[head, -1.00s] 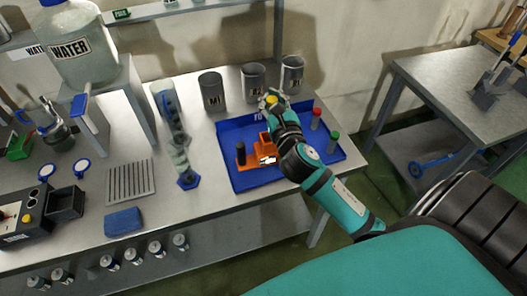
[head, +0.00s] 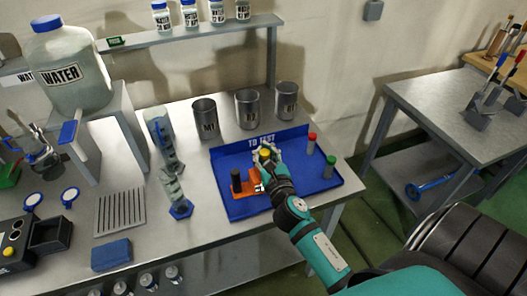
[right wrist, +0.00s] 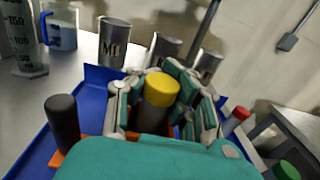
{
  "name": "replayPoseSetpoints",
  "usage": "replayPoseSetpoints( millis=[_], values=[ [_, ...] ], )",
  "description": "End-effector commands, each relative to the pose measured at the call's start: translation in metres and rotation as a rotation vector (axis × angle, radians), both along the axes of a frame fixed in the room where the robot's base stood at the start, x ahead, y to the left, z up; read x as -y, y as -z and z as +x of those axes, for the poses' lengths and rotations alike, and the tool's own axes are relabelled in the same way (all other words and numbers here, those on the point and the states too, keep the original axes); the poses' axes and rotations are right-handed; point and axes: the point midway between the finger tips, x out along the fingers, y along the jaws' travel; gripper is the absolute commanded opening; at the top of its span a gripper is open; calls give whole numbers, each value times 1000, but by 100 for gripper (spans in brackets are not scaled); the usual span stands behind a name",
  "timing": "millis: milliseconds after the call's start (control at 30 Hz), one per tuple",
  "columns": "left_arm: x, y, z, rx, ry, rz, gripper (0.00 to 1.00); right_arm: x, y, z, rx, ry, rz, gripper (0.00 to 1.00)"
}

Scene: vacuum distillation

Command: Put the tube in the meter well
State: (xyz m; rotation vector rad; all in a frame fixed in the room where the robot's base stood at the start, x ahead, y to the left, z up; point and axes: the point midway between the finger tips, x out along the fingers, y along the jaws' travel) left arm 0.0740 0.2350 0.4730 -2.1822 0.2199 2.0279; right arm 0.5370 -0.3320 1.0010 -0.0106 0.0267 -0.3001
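In the head view the yellow cap (head: 265,152) and right gripper (head: 267,155) are over the blue tray, just behind and right of an orange holder (head: 246,191). A dark tube (head: 236,180) stands upright in the holder. The tube's lower end is hidden. A dark device with a yellow button (head: 18,240) stands at far left; I cannot tell whether it is the meter. My left gripper is not in view.
The blue tray (head: 225,160) also holds a red-capped tube (head: 311,146) and a green-capped tube (head: 329,168) at right. Metal beakers (head: 205,118) stand behind it. A blue block (head: 112,254) lies near the front edge.

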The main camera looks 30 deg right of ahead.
Motion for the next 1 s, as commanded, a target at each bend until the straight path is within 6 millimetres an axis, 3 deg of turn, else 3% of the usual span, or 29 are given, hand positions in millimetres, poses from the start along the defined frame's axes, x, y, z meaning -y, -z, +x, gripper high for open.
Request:
replayPoseSetpoints(
  millis=[100,133,367,700,867,1000],
  values=[
    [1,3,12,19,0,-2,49,0,5,0,0,0,0,0],
    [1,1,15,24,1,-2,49,0,3,0,0,0,0,8],
    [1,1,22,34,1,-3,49,0,3,0,0,0,0,37],
    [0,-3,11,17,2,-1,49,0,-3,-1,0,0,0,37],
    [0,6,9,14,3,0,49,-8,2,-25,-3,-2,-1,37],
    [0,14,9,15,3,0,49,-17,2,-55,-3,-1,0,37]
  ],
)
